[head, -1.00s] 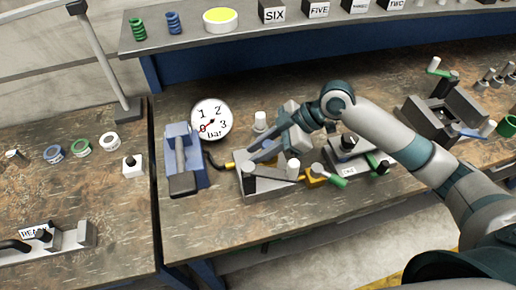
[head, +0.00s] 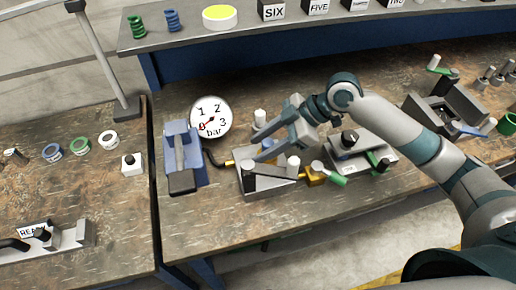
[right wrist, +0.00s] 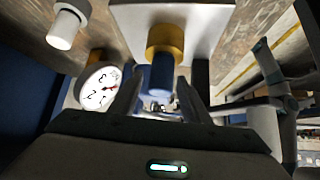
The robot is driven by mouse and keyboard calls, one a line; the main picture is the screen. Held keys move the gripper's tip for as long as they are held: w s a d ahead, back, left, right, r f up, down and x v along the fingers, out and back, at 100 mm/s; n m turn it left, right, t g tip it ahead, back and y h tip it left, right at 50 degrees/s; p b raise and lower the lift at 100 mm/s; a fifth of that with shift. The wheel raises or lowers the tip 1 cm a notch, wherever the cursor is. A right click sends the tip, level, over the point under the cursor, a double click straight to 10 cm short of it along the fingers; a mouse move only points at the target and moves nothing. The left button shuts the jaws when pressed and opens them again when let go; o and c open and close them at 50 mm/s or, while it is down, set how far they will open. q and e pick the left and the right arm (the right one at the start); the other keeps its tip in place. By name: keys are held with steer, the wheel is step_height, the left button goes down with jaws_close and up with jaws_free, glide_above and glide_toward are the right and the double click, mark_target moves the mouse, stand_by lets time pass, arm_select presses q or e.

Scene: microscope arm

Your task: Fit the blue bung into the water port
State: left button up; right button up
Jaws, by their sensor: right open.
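The blue bung (head: 267,145) stands at the far side of the grey block (head: 262,184) in the head view. In the right wrist view the bung (right wrist: 162,74) has its far end at the brass collar of a port (right wrist: 165,38) on the pale block. It looks in line with the collar; how deep it sits is hidden. My right gripper (head: 262,152) is open. Its fingers (right wrist: 160,85) lie on either side of the bung with gaps showing. My left gripper is not in view.
A dial gauge (head: 211,117) and a blue pump (head: 183,160) stand left of the block. A white peg (head: 260,117) stands just behind it. A grey fixture (head: 362,150) with a green handle is to the right. The bench front is clear.

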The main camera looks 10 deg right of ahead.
steer(key=b+v, duration=0.2)
steer(key=v, duration=0.8)
steer(key=shift+d+r, duration=0.15)
stand_by(0.4)
